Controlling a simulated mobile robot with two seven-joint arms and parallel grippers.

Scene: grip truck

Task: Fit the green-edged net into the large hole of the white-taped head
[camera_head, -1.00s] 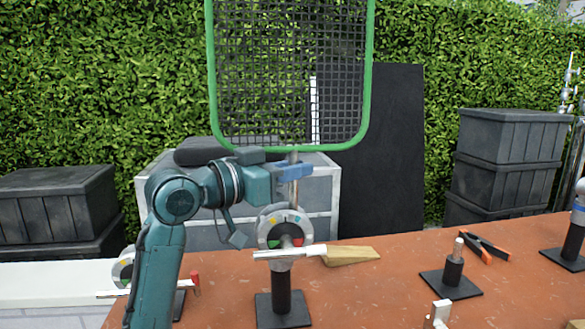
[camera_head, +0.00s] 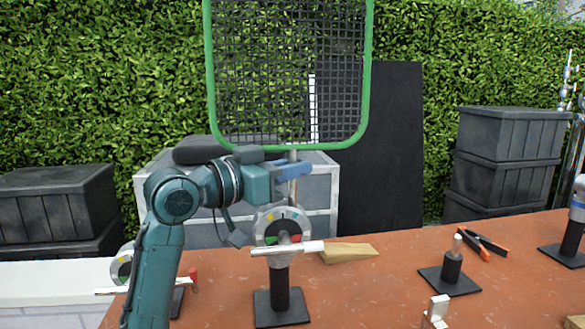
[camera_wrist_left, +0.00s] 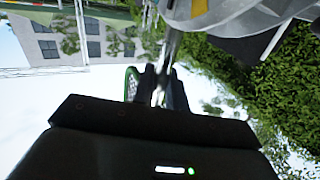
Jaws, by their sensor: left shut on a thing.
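The green-edged net (camera_head: 290,146) stands upright at the top of the head view, its upper edge out of frame. My left gripper (camera_head: 292,172) is shut on the metal pin (camera_head: 292,190) below the frame. A round grey head (camera_head: 262,226) with coloured marks and a white-wrapped handle (camera_head: 312,247) sits on a black stand just below the gripper. The pin's lower end is at or just behind the head's top rim; I cannot tell whether it is in a hole. The left wrist view shows the pin (camera_wrist_left: 171,45) beside the head (camera_wrist_left: 215,12). My right gripper is out of view.
A second head (camera_head: 121,268) with a red-ended handle stands at the left. A wooden wedge (camera_head: 348,253), a short black stand (camera_head: 452,268), orange-handled clamp (camera_head: 483,243) and small white piece (camera_head: 437,308) are on the brown table (camera_head: 375,295). Another stand (camera_head: 570,240) is at the right edge.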

